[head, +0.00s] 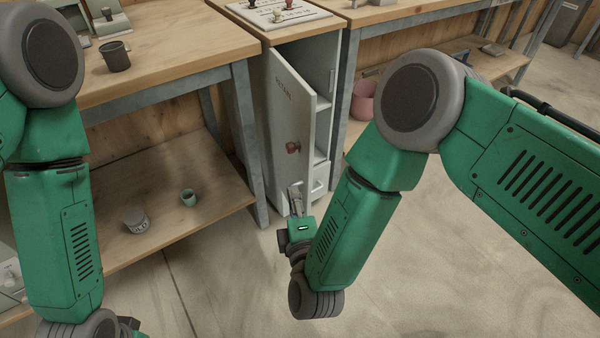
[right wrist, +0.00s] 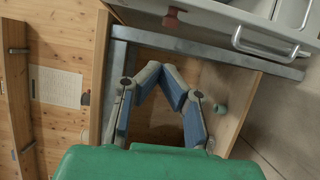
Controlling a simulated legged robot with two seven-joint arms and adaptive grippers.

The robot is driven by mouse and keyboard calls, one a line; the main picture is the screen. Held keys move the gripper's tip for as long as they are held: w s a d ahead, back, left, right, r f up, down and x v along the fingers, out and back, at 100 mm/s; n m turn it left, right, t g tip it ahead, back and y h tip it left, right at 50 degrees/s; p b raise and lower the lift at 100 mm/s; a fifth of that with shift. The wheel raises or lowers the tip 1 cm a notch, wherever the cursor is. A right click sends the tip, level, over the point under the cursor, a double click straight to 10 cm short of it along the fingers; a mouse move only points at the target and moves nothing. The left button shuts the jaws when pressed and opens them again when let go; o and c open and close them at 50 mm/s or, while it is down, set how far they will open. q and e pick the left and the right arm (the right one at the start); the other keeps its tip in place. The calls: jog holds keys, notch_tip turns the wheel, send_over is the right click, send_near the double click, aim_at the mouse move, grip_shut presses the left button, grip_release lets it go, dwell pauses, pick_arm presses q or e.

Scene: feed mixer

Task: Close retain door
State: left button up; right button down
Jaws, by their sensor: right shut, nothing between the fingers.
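The retain door (head: 290,115) is a pale grey panel with lettering on a narrow cabinet. It stands ajar, with shelves showing at its right. A reddish-brown knob (head: 293,147) is on its lower part and shows near the top of the right wrist view (right wrist: 172,17). My right gripper (head: 296,199) is low in front of the door, below the knob. Its fingertips (right wrist: 168,72) meet with nothing between them. It looks apart from the knob. My left arm is at the left, but its fingers are outside the view.
The cabinet (head: 310,50) stands between two workbenches. A dark mug (head: 115,56) is on the left bench (head: 170,40); a tin (head: 136,219) and a green cup (head: 188,197) are on its lower shelf. A pink bucket (head: 362,100) is right of the cabinet. The floor in front is clear.

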aim_at(304, 158)
jog(key=w+d+b, duration=0.1)
jog(key=w, duration=0.2)
jog(key=w+b, duration=0.1)
jog(key=w, duration=0.3)
jog(key=w+d+b, duration=0.1)
jog(key=w, duration=0.3)
jog(key=shift+w+d, duration=0.1)
jog(key=shift+d, duration=0.25)
